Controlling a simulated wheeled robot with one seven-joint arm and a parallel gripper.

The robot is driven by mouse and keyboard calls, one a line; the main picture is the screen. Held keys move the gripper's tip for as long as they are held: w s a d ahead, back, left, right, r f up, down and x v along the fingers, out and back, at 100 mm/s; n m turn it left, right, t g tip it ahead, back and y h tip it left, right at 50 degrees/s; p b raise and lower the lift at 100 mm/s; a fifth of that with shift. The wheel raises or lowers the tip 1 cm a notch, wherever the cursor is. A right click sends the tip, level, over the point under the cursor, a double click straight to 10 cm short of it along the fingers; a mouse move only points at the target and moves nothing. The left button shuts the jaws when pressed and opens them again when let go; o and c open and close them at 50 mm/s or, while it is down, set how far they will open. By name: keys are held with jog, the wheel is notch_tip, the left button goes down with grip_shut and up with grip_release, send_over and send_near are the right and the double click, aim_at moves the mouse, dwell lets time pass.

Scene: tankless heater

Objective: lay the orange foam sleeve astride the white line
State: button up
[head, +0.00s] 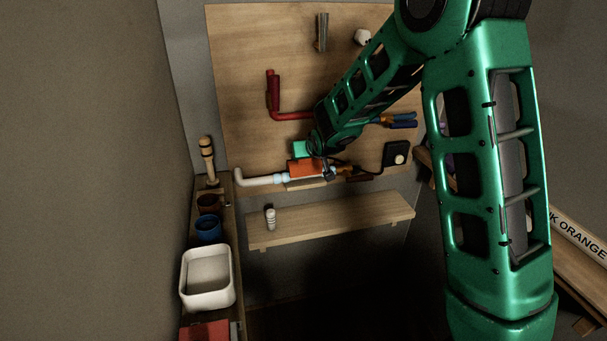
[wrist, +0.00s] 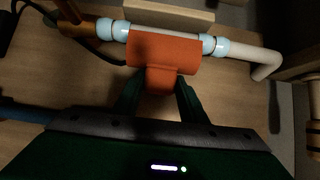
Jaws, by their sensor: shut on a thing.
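The orange foam sleeve (head: 305,168) is at the white line (head: 258,180), between pale blue rings, in the head view. In the wrist view the sleeve (wrist: 165,51) covers the middle of the line (wrist: 245,52), and a tab on it points toward my gripper. My gripper (wrist: 160,85) has its two dark green fingers on either side of that tab, shut on the sleeve. I cannot tell whether the sleeve sits fully down around the pipe; its far side is hidden.
A left-hand ledge holds a white tray (head: 207,278) and a blue cup (head: 208,229). A red pipe (head: 290,116) is above. A black box (head: 397,154) is at right.

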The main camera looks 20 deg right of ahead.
aim_at(306, 164)
jog(key=shift+f, duration=1.55)
dwell(1.7)
jog(key=o, duration=1.3)
jog(key=shift+f, duration=0.1)
jog(key=shift+c, duration=1)
jog(key=shift+c, duration=0.8)
jog(key=o, duration=0.6)
jog(key=shift+s, duration=0.15)
jog(key=v, duration=1)
jog(key=shift+s+r, duration=0.1)
jog(key=shift+r, duration=0.25)
